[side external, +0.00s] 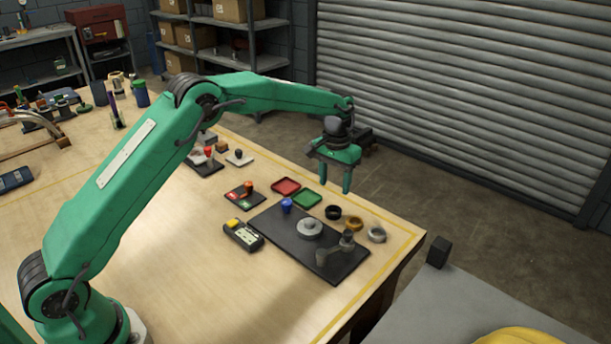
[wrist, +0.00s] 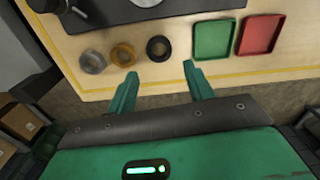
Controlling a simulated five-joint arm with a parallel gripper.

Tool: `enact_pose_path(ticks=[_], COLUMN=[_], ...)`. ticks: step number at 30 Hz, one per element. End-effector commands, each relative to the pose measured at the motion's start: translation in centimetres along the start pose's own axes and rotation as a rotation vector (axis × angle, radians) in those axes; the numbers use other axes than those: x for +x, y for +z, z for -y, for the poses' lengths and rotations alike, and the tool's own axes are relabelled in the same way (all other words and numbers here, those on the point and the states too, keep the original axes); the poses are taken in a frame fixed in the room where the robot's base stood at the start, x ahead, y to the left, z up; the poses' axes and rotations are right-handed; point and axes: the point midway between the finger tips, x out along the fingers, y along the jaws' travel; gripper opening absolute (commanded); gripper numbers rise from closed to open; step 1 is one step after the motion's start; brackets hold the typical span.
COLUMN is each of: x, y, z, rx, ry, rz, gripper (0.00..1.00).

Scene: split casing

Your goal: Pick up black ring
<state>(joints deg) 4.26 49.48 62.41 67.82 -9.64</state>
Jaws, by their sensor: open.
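The black ring (side external: 333,212) lies flat on the wooden table, at the left end of a short row of rings in the side external view. In the wrist view the black ring (wrist: 158,46) is at the right end of that row, a little beyond my fingertips and between their lines. My gripper (side external: 336,182) is open and empty, pointing down, and hangs above and behind the ring in the side external view. Its two green fingers (wrist: 159,70) are spread apart in the wrist view. The ring is fully visible and not touched.
A brass ring (side external: 353,223) and a grey ring (side external: 377,235) lie beside the black ring. A green tray (side external: 307,199) and a red tray (side external: 286,187) sit nearby. A dark plate (side external: 268,221) with a casing part and a blue-topped peg (side external: 286,205) is close.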

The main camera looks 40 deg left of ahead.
Motion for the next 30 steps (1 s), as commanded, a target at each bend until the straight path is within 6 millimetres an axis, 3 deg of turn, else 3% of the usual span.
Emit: enact_pose_path(ticks=[30], x=[4.2], y=[-0.1], z=[-0.1], rx=[-0.001], ry=[-0.001], rz=[0.007], gripper=[0.52])
